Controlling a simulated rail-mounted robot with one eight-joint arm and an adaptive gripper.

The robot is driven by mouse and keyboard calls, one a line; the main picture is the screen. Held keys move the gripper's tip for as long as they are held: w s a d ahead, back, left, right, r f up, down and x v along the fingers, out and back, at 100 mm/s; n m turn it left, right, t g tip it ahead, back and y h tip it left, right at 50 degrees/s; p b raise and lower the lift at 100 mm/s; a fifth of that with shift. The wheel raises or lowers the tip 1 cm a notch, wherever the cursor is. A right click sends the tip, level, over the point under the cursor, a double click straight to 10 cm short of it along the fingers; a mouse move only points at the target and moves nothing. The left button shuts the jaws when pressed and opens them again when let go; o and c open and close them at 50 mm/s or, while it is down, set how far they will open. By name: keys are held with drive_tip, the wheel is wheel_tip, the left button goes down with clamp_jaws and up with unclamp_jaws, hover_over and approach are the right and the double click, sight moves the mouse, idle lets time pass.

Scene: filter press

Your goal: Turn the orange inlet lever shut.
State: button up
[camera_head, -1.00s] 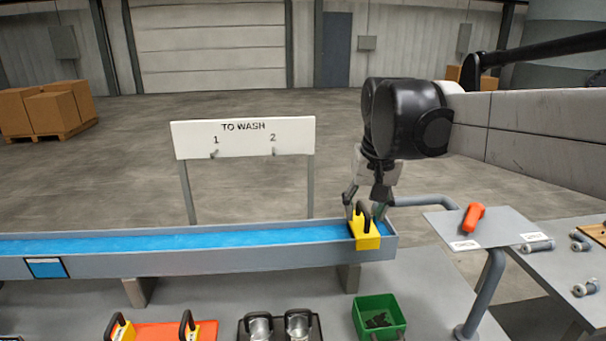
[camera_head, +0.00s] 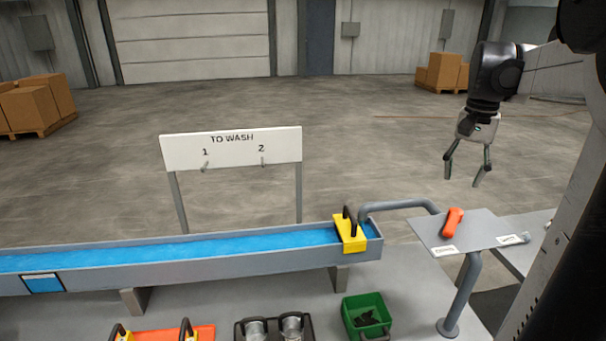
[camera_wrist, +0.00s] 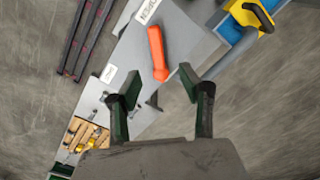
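The orange inlet lever (camera_head: 452,222) stands on a grey plate (camera_head: 480,232) at the right end of the trough. It also shows in the wrist view (camera_wrist: 157,54), above and between my fingertips. Two white labels lie on the plate; one (camera_wrist: 148,10) seems to read OPEN, and the other (camera_wrist: 109,73) is too small to read. The lever's end points towards neither label exactly. My gripper (camera_head: 466,182) is open and empty, in the air above and behind the plate, apart from the lever. In the wrist view its two fingers (camera_wrist: 160,90) are spread.
A grey pipe (camera_head: 400,205) runs from the trough to the plate. A green bin (camera_head: 366,316) stands in front. A TO WASH board (camera_head: 231,147) stands behind.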

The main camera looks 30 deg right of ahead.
sight(452, 223)
drive_tip(key=f, duration=0.9)
drive_tip(key=f+p, duration=0.1)
drive_tip(key=f, duration=0.3)
drive_tip(key=shift+s+d+f, duration=0.2)
drive_tip(key=shift+d+f, duration=0.15)
drive_tip(key=shift+d, duration=0.05)
clamp_jaws()
